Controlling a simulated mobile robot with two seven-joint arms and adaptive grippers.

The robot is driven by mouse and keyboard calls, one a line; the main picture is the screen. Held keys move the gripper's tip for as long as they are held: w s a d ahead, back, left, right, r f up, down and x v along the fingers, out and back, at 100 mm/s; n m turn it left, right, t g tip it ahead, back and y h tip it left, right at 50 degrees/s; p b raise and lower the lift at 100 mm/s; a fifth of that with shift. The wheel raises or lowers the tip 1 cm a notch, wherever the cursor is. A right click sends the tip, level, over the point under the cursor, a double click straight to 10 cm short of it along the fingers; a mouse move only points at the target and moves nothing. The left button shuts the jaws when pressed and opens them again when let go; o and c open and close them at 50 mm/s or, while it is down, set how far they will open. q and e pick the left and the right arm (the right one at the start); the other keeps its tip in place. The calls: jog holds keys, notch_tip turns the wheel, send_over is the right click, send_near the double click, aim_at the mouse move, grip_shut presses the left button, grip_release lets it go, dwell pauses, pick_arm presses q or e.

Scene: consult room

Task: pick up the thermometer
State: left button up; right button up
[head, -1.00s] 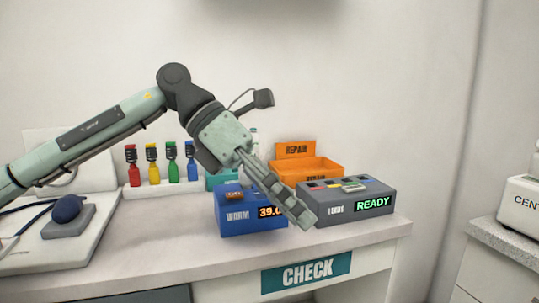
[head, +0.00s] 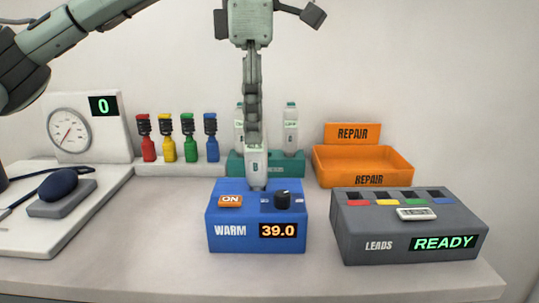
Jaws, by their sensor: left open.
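The thermometer appears to be the small white device with a grey display (head: 416,213), lying on the front part of the grey LEADS box (head: 365,243) at right. My left gripper (head: 253,138) points straight down, seen nearly edge-on, well to the left of the thermometer and apart from it. It is open, though its finger gap hardly shows. A white piece marked B (head: 256,170) shows directly below the fingers, over the back of the blue WARM box (head: 228,243). I cannot tell whether they touch. My right gripper is not in view.
An orange REPAIR bin (head: 362,168) stands behind the LEADS box. A teal rack with bottles (head: 291,130) is behind the WARM box. Several coloured bottles (head: 190,145) stand at back left, near a dial scale (head: 70,130). The front counter strip (head: 160,250) is clear.

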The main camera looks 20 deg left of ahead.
aim_at(258, 164)
pick_arm(q)
notch_tip(258, 164, down, 2)
jog(key=shift+s+f, duration=0.1)
jog(key=shift+f, duration=0.05)
jog(key=f, duration=0.3)
jog(key=f+b, duration=0.1)
jog(key=f, duration=0.1)
jog(key=shift+s+d, duration=0.2)
jog(key=shift+d, duration=0.1)
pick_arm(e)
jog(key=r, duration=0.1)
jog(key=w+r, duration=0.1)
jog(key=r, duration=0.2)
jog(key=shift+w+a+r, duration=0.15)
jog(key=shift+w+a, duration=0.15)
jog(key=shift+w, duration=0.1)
pick_arm(q)
grip_shut()
